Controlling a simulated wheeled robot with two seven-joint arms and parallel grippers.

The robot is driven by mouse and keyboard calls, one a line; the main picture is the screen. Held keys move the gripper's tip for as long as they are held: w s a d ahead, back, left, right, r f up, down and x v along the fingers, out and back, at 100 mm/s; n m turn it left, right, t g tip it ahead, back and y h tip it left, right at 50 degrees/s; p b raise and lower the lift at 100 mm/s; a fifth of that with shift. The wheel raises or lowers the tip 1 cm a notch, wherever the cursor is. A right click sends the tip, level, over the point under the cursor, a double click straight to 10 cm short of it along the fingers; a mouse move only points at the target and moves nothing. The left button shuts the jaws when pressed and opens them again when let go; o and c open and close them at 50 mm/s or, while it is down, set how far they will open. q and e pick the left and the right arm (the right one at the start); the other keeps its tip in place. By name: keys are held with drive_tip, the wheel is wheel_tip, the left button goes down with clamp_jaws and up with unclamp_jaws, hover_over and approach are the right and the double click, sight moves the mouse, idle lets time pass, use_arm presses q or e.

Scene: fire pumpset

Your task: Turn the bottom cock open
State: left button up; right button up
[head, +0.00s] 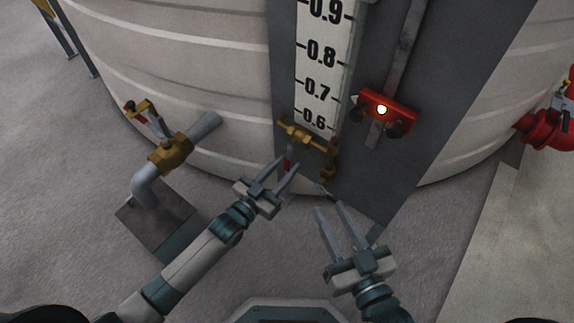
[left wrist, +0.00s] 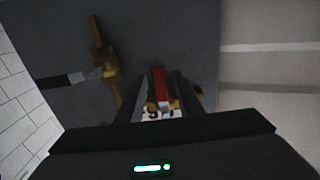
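The bottom cock (head: 300,135) is a brass fitting at the foot of the level gauge, with a red handle (head: 287,164) hanging below it. In the left wrist view the red handle (left wrist: 159,84) stands between the fingers of my left gripper (left wrist: 158,97), with gaps on both sides. The brass fitting (left wrist: 103,62) is to the left there. My left gripper (head: 280,178) is open at the handle in the head view; contact is not visible. My right gripper (head: 330,207) is open and empty, lower right of the cock.
The white level gauge (head: 320,65) rises above the cock on the tank's dark strip. A red box (head: 385,112) with a lit lamp is to its right. A brass valve (head: 170,154) on a bent pipe stands left. A red fitting (head: 545,130) is far right.

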use_arm(q)
drive_tip(key=shift+w+d, duration=0.35)
drive_tip(key=shift+w, duration=0.1)
use_arm(e)
drive_tip(key=shift+r, duration=0.3)
use_arm(q)
drive_tip(key=shift+c, duration=0.7)
clamp_jaws()
